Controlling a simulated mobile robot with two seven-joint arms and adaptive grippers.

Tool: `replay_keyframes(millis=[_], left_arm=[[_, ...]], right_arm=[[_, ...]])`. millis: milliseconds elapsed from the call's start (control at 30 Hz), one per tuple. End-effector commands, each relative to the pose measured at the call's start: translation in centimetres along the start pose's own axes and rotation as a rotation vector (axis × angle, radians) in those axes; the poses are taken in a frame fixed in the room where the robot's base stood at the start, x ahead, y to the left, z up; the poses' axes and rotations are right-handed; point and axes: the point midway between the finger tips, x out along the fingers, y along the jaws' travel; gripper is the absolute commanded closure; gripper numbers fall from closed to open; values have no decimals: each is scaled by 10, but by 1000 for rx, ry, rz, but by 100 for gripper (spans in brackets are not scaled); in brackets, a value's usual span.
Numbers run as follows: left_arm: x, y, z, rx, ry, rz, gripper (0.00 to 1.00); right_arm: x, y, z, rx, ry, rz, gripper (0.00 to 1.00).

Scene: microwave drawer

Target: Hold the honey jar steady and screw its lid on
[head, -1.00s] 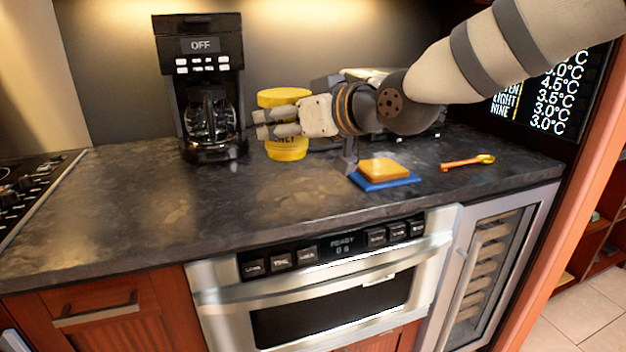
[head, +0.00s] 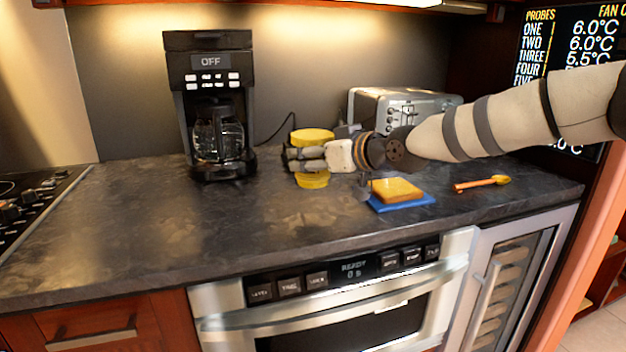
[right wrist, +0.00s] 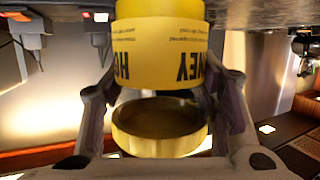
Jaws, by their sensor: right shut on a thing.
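The yellow honey jar (head: 312,180) stands on the dark counter, right of the coffee maker, its middle hidden by my fingers. A yellow lid (head: 312,136) shows at its top. My right gripper (head: 291,159) reaches in from the right and is shut on the jar, one finger on each side. In the right wrist view the picture is upside down: the jar's HONEY label (right wrist: 160,45) is above and the round golden lid (right wrist: 160,140) below, with a dark space between them. I cannot tell whether they touch. My left gripper is not in view.
The black coffee maker (head: 213,105) stands left of the jar and a silver toaster (head: 390,105) behind my right arm. An orange slab on a blue base (head: 402,205) and an orange spoon (head: 482,184) lie to the right. The counter's front left is clear (head: 150,235).

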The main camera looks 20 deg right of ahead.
Motion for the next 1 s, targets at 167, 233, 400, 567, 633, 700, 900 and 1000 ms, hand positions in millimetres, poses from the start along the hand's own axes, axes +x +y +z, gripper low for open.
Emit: replay_keyframes(millis=[167, 233, 400, 567, 633, 700, 900, 1000], left_arm=[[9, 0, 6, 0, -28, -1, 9], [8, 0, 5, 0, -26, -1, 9], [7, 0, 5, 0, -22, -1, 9], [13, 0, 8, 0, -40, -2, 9], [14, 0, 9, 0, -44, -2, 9], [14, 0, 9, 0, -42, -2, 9], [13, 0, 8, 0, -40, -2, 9], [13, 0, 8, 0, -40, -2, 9]], right_arm=[[12, 10, 13, 1, 1, 0, 100], [12, 10, 10, -1, 4, 0, 100], [10, 9, 8, -2, 7, 0, 100], [18, 15, 18, 1, 1, 0, 100], [22, 16, 28, 1, -2, 0, 100], [25, 16, 39, -1, -1, 0, 100], [27, 16, 45, -3, 6, 0, 100], [27, 16, 45, -3, 6, 0, 100]])
